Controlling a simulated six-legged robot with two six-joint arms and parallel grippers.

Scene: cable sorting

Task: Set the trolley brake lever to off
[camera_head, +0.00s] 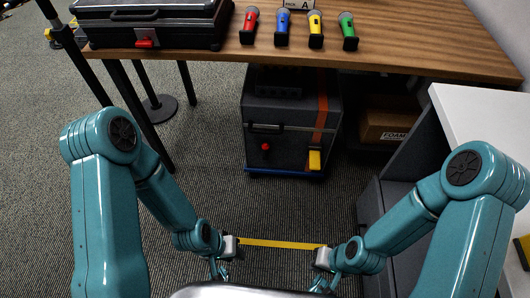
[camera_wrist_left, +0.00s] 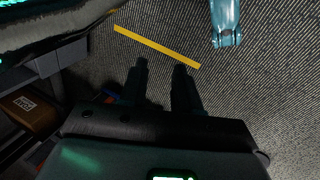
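The trolley is a dark grey case (camera_head: 285,122) with an orange stripe and a blue lower edge, on the floor under the wooden table in the head view. A yellow lever-like part (camera_head: 315,160) sits low at its front right. A red knob (camera_head: 265,147) is at its front left; I cannot tell the brake's setting. My left gripper (camera_head: 232,243) is low over the floor, in front of and apart from the trolley. In the left wrist view its two dark fingers (camera_wrist_left: 160,68) stand apart with nothing between them. My right gripper (camera_head: 322,257) is also low, its fingers too small to read.
The wooden table (camera_head: 410,52) carries a black case (camera_head: 150,25) and several coloured microphones. A cardboard box (camera_head: 388,124) stands right of the trolley. A white-topped cabinet (camera_head: 480,110) borders the right. A yellow floor strip (camera_head: 282,243) lies between my grippers; the carpet before the trolley is clear.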

